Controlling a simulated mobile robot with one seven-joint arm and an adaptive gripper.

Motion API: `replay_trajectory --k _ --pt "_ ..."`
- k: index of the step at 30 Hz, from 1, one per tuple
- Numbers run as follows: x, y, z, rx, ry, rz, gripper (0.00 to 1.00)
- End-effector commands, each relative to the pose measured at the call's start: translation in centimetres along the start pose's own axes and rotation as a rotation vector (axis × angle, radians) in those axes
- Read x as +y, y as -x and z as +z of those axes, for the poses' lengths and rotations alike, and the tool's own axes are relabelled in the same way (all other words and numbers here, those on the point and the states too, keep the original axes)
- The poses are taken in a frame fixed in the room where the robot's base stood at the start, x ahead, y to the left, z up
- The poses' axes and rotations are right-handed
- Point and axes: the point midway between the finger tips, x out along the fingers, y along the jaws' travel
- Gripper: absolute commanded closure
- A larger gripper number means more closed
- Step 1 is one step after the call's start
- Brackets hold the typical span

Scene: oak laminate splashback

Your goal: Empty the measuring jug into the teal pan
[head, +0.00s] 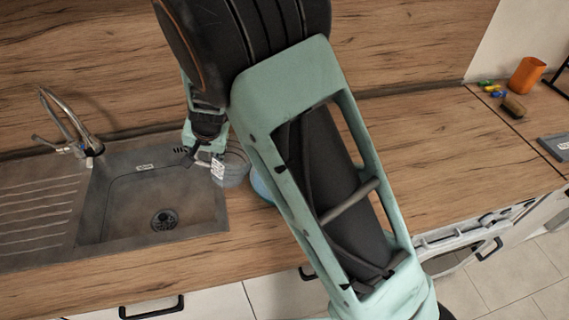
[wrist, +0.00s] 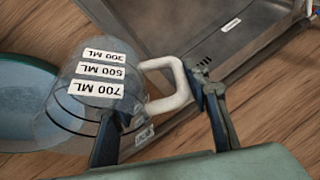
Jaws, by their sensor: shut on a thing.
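The measuring jug (wrist: 82,95) is clear, with white 300, 500 and 700 ML labels and a white handle (wrist: 180,85). In the head view the jug (head: 236,168) is by the sink's right edge, partly covered by my gripper. My gripper (wrist: 157,97) is shut on the jug by its handle; it also shows in the head view (head: 203,158). The teal pan (wrist: 22,105) is beside the jug, partly behind it and cut off at the left. In the head view the pan (head: 262,186) is mostly hidden by my arm. I cannot make out the jug's contents.
The sink (head: 150,200) with its tap (head: 75,135) is left of the jug. The wooden counter (head: 430,150) is clear to the right. An orange cup (head: 526,75), a brush (head: 513,106) and small coloured items (head: 490,88) stand at the far right.

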Motion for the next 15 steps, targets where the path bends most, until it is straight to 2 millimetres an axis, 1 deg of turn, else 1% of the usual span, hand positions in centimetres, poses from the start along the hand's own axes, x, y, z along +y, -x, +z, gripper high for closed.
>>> replay_trajectory --k 5,15 --pt "-0.4 -0.4 0.2 0.007 0.022 0.035 1.00" --pt "-0.8 -2.0 0.9 0.011 0.064 0.136 1.00"
